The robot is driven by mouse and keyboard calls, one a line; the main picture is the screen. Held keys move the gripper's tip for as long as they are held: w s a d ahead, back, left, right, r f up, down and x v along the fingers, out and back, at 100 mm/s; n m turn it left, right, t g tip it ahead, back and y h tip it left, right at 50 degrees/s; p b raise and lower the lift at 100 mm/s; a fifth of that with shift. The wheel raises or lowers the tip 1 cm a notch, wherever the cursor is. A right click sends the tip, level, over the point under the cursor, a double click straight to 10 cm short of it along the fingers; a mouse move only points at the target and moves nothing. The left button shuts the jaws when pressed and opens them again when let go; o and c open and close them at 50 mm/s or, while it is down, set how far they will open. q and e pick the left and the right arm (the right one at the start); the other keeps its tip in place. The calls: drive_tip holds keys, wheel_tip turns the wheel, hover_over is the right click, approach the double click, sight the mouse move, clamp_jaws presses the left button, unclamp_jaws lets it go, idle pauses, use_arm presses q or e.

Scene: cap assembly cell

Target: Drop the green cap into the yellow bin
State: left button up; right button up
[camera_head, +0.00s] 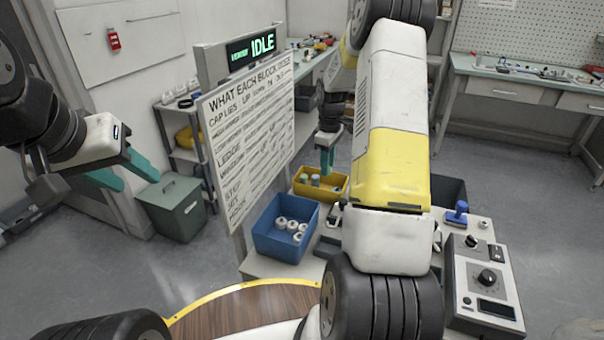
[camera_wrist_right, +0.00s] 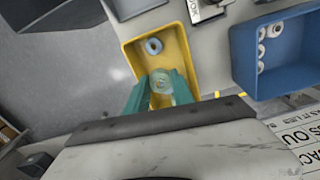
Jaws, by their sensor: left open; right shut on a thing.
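The yellow bin (camera_head: 313,193) stands on the bench beyond the blue bin, with a few small pale pieces in it. My right gripper (camera_head: 327,170) points down over the yellow bin. In the wrist view its teal fingers (camera_wrist_right: 160,92) are shut on a round, pale greenish cap (camera_wrist_right: 162,81), seen against the bin's inside. The cap's exact height above the bin floor is hard to tell. My left gripper (camera_head: 137,183) is open and empty, far left, away from the bench.
A blue bin (camera_head: 272,243) with several white caps stands beside the yellow bin. A text board (camera_head: 250,130) rises on its left. A control box (camera_head: 484,285) and a blue-handled stamp-like item (camera_head: 457,213) are at right.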

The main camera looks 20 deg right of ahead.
drive_tip(key=shift+f, duration=1.35)
drive_tip(key=o, duration=0.9)
drive_tip(key=shift+r, duration=3.95)
drive_tip(key=shift+r, duration=0.1)
